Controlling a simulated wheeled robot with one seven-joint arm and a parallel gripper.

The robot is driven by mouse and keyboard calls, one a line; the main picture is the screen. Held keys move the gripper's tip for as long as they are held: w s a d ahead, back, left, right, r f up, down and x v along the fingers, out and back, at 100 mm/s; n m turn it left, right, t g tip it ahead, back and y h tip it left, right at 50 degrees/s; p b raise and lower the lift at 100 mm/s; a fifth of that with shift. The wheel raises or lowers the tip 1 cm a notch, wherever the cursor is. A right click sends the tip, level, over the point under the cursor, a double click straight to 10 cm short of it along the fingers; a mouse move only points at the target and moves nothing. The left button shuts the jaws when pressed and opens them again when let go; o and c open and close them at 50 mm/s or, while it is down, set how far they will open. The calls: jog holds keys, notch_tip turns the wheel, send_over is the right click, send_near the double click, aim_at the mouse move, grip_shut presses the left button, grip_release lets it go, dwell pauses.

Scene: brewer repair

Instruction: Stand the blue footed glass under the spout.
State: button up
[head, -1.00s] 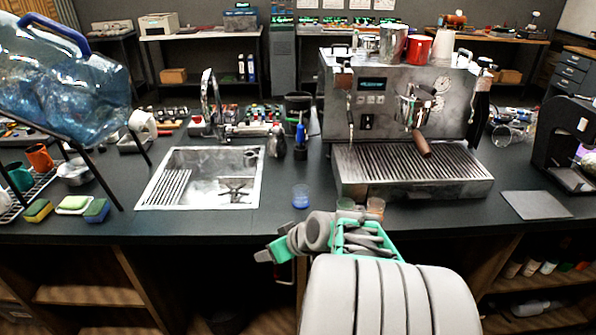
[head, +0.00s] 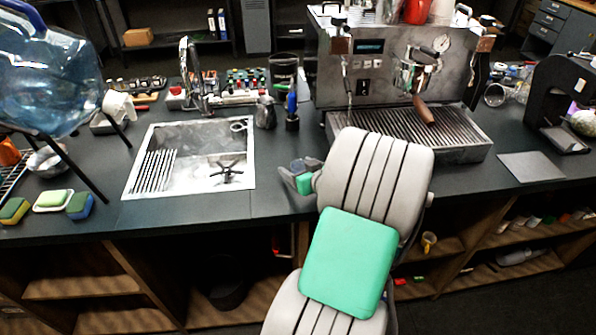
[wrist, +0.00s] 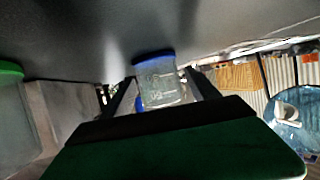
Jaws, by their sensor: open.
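The blue footed glass (wrist: 158,85) shows in the wrist view as a clear cup with a blue band against the dark counter, which appears at the top of that view. My gripper (wrist: 161,88) is open, with one finger on each side of the glass; I cannot tell whether they touch it. In the head view my gripper (head: 301,172) is at the counter's front edge, and the glass is hidden there. The espresso machine (head: 372,72) stands behind, to the right, with a brown-handled portafilter (head: 424,108) above its slatted drip tray (head: 455,132).
A green-banded glass (wrist: 12,110) stands close to my gripper in the wrist view. A sink (head: 190,183) lies to the left, with sponges (head: 53,200) and a large water jug (head: 45,80) beyond. A grey mat (head: 531,167) lies right of the drip tray.

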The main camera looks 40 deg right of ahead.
jog(key=shift+w+d+f, duration=0.15)
jog(key=shift+w+f, duration=0.05)
jog(key=shift+w, duration=0.5)
jog(key=shift+c, duration=0.2)
grip_shut()
jog(key=shift+r, duration=0.1)
